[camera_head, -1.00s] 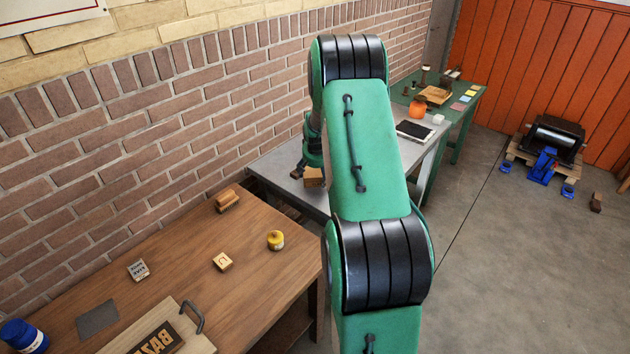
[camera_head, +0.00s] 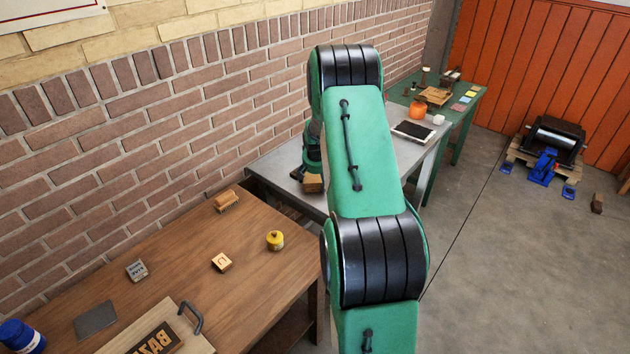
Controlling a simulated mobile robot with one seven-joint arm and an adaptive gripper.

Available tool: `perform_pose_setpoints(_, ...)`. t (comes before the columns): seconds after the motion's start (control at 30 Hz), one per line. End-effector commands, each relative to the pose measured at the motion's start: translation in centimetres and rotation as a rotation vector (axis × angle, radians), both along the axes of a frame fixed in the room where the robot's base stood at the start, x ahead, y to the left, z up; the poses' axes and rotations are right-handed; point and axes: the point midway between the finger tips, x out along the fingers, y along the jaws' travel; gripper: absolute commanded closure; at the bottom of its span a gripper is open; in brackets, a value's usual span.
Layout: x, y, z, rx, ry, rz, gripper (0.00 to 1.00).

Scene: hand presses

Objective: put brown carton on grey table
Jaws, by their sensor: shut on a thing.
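The brown carton (camera_head: 313,183) is at the near left part of the grey table (camera_head: 265,168), partly hidden behind my green arm. My gripper (camera_head: 303,175) is at the carton and shut on it; only a dark part of the gripper shows. Whether the carton's underside touches the table top cannot be told from this view.
A black-topped pad (camera_head: 413,130), an orange jar (camera_head: 417,109) and a white block (camera_head: 438,119) stand at the grey table's far end. The wooden table (camera_head: 190,260) in front holds a brush (camera_head: 227,201), a yellow pot (camera_head: 275,240) and small blocks. A brick wall runs along the left.

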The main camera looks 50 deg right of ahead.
Motion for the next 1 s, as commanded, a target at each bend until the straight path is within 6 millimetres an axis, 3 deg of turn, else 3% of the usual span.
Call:
perform_pose_setpoints(0.3, 0.0, 0.0, 0.0, -0.001, -0.001, 0.000, 0.52)
perform_pose_setpoints(0.33, 0.0, 0.0, -0.1, -0.001, -0.001, 0.000, 0.19)
perform_pose_setpoints(0.43, 0.0, 0.0, -0.1, -0.001, -0.001, 0.000, 0.01)
perform_pose_setpoints(0.77, 0.0, 0.0, 0.0, -0.001, -0.001, 0.000, 0.01)
perform_pose_setpoints(1.0, -0.2, 0.2, 1.1, -0.001, -0.001, 0.000, 0.01)
